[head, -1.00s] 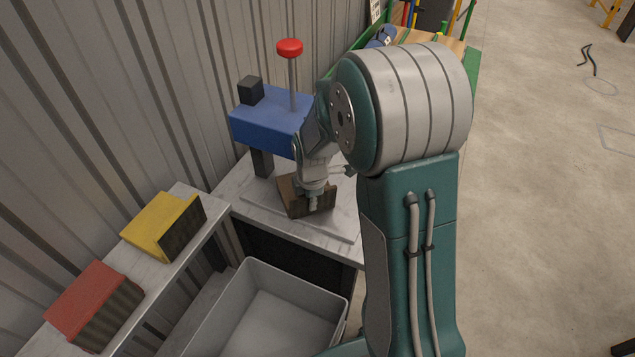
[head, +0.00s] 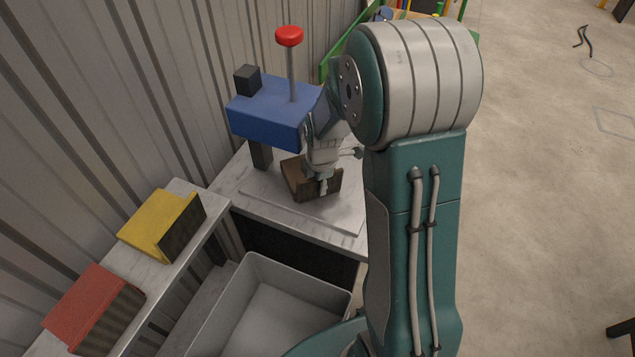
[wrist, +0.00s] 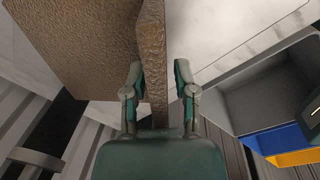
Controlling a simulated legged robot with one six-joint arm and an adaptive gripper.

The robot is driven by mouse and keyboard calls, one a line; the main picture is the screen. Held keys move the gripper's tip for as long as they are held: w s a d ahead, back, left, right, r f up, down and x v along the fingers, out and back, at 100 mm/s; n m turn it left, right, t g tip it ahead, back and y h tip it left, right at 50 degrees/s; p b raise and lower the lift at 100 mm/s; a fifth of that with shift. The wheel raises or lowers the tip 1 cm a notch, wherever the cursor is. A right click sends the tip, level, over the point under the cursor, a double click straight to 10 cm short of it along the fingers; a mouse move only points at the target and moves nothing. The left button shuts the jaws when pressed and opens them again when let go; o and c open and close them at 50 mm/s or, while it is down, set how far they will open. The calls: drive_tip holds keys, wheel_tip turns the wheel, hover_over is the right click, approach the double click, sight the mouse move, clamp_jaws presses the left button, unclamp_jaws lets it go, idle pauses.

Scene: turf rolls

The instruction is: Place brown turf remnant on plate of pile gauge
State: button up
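The brown turf remnant (head: 298,178) is an L-shaped piece with a broad flap and an upright dark slab. It appears to rest on the pale plate (head: 340,218) of the pile gauge, under the gauge's blue head (head: 268,112) with the red knob (head: 289,37). My gripper (head: 323,188) is down at the remnant's near side. In the wrist view my gripper (wrist: 158,68) straddles the remnant's slab (wrist: 153,45). The left finger is at or against it; a narrow gap shows at the right finger. The remnant's underside is hidden.
A yellow remnant (head: 155,222) and a red remnant (head: 88,300) lie on the side shelf (head: 190,243) at left. An empty grey bin (head: 275,320) stands below the gauge's bench. A corrugated wall (head: 120,90) is close on the left; open floor lies at right.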

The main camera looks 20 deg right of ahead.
drive_tip(key=shift+d, duration=0.1)
drive_tip(key=shift+a, duration=0.3)
drive_tip(key=shift+a+r, duration=0.1)
drive_tip(key=shift+r, duration=0.15)
wheel_tip(320, 180, up, 11)
drive_tip(key=s, duration=0.1)
drive_tip(key=s+a+r+m+t, duration=0.2)
drive_tip(key=s+r+m, duration=0.3)
drive_tip(key=s+m, duration=0.4)
drive_tip(key=s+a+r+m+t, duration=0.2)
drive_tip(key=s+r+m, duration=0.4)
drive_tip(key=s+m, duration=0.3)
drive_tip(key=shift+s+a+r+t, duration=0.15)
drive_tip(key=shift+s+a+t, duration=0.15)
drive_tip(key=shift+s+a, duration=0.25)
